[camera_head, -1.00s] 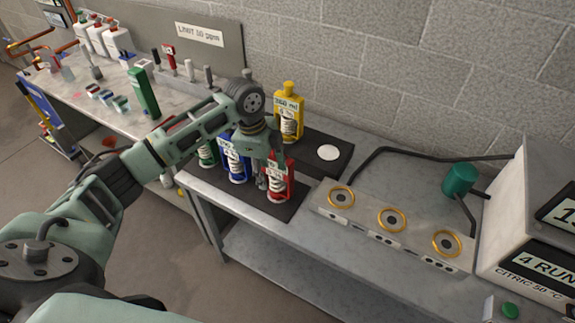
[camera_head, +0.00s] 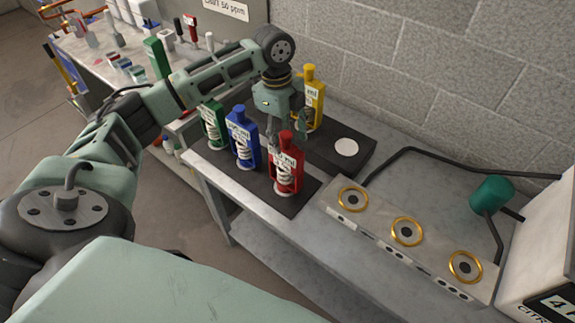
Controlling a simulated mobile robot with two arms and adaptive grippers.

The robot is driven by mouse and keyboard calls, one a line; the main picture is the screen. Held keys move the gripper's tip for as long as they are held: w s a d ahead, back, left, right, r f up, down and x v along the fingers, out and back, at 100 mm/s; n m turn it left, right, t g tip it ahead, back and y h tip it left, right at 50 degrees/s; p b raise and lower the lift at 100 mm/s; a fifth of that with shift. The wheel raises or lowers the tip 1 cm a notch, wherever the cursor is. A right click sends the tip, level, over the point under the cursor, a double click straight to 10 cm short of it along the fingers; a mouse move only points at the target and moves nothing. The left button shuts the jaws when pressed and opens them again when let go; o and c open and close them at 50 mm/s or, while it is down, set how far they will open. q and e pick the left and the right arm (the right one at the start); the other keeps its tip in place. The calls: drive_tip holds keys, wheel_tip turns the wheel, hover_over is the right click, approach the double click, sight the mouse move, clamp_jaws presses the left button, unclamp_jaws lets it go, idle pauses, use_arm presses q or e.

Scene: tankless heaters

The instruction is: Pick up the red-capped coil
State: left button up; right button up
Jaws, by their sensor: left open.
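The red-capped coil (camera_head: 286,167) stands upright on a dark mat (camera_head: 268,198), with a white label and a pale coil on its front. My left gripper (camera_head: 287,138) is open and points down, just behind and above it; I cannot tell whether they touch. A blue-capped one (camera_head: 243,140) stands to its left, and a green-capped one (camera_head: 214,126) further left. A yellow-capped one (camera_head: 312,98) stands behind, partly covered by my gripper. My right gripper is out of view.
A panel with several gold-ringed ports (camera_head: 407,231) lies to the right, with a green cylinder (camera_head: 491,193) and dark hose beyond. A white disc (camera_head: 346,147) lies on the rear dark mat. A grey block wall (camera_head: 430,80) closes the back.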

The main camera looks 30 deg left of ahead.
sight(286, 149)
use_arm(q)
wheel_tip(286, 149, down, 4)
drive_tip(key=shift+r+p, duration=0.1)
drive_tip(key=shift+p, duration=0.85)
drive_tip(key=shift+d+f, duration=0.1)
drive_tip(key=shift+f, duration=0.7)
drive_tip(key=c, duration=1)
clamp_jaws()
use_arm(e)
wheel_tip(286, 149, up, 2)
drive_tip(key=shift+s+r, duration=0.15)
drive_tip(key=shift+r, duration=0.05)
use_arm(q)
drive_tip(key=shift+w+r, duration=0.1)
